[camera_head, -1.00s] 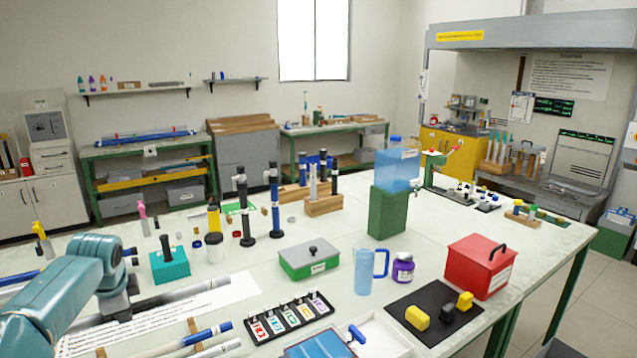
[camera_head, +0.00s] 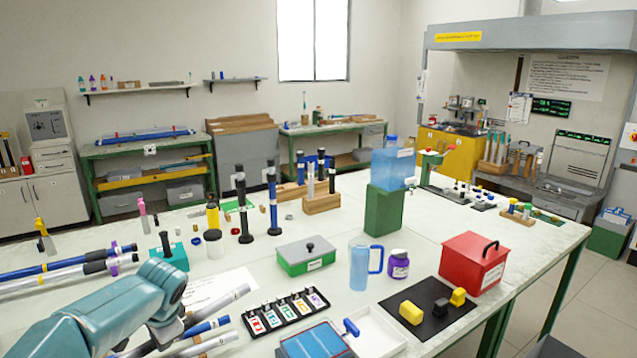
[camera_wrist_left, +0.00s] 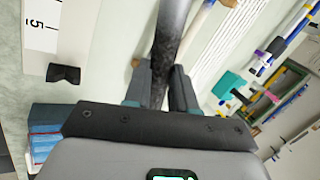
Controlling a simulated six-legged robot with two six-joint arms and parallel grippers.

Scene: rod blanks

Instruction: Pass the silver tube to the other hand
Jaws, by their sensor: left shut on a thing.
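The silver tube (camera_head: 221,304) slants up to the right from behind my left wrist in the head view. In the left wrist view the silver tube (camera_wrist_left: 174,25) runs between the jaws of my left gripper (camera_wrist_left: 160,92). It is smooth grey at the far part and dark and mottled at the jaws. My left gripper is shut on that dark part. In the head view my left arm hides the jaws and the tube's lower end. My right gripper is not in view.
A blue tube (camera_head: 206,329) and a white tube (camera_head: 210,344) lie close beside the held tube. Several tubes (camera_head: 70,264) lie at the left. A label tray (camera_head: 285,313), a grey-lidded green box (camera_head: 306,257) and a blue jug (camera_head: 359,266) stand to the right.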

